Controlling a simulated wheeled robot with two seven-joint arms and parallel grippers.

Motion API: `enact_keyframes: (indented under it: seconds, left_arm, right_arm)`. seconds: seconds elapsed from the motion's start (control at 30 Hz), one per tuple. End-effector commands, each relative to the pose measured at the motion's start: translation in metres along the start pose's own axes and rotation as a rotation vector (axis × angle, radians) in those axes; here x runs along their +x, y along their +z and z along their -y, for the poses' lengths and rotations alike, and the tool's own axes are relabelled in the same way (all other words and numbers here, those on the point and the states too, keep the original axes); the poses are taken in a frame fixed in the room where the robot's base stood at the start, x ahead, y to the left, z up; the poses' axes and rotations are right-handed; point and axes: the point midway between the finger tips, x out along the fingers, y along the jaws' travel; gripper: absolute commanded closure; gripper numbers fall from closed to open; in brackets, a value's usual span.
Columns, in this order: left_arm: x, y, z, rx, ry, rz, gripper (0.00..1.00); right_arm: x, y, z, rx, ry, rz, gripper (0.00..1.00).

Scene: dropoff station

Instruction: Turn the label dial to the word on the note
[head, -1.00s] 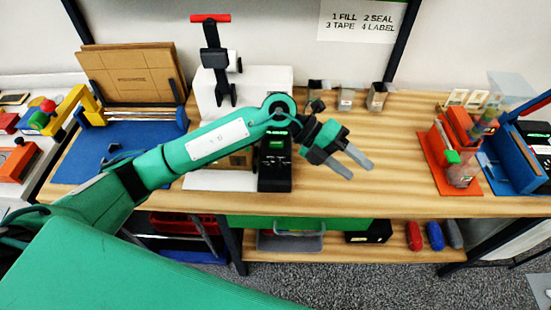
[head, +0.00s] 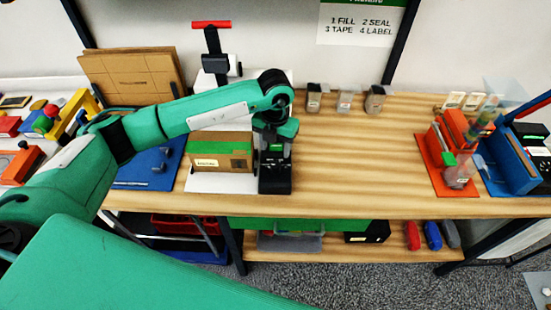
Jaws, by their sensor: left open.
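A black device (head: 274,184) with small knobs on its front stands at the table's front edge, right of a cardboard box. Its upper part is hidden behind my left gripper (head: 273,153), so I cannot make out its dial or any word there. My left gripper is open, points down and is over the device; I cannot tell whether it touches. The box (head: 233,150) has a small pale label (head: 207,162) whose writing is too small to read. My right gripper is not in view.
A white sign (head: 361,27) on the wall lists fill, seal, tape and label. Small bins (head: 345,100) stand along the back of the table. An orange stand (head: 448,165) is at the right. The wooden table (head: 360,160) between is clear.

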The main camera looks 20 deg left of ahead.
Motion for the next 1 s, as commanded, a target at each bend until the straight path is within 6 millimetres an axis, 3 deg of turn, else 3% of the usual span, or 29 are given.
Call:
enact_keyframes:
  seconds: [0.2,0.4,0.8,1.0]
  left_arm:
    - [0.042,-0.001,0.001,-0.001,-0.001,-0.003,0.48]
    - [0.068,0.000,0.001,0.000,-0.002,-0.001,0.48]
    - [0.077,0.000,0.001,0.001,-0.002,0.000,0.48]
    - [0.076,0.000,0.001,0.001,-0.002,0.000,0.87]
  right_arm:
    - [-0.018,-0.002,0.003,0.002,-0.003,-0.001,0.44]
    - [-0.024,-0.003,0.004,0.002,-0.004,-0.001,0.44]
    - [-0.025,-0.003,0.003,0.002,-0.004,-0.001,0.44]
    - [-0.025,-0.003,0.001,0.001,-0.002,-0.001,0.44]
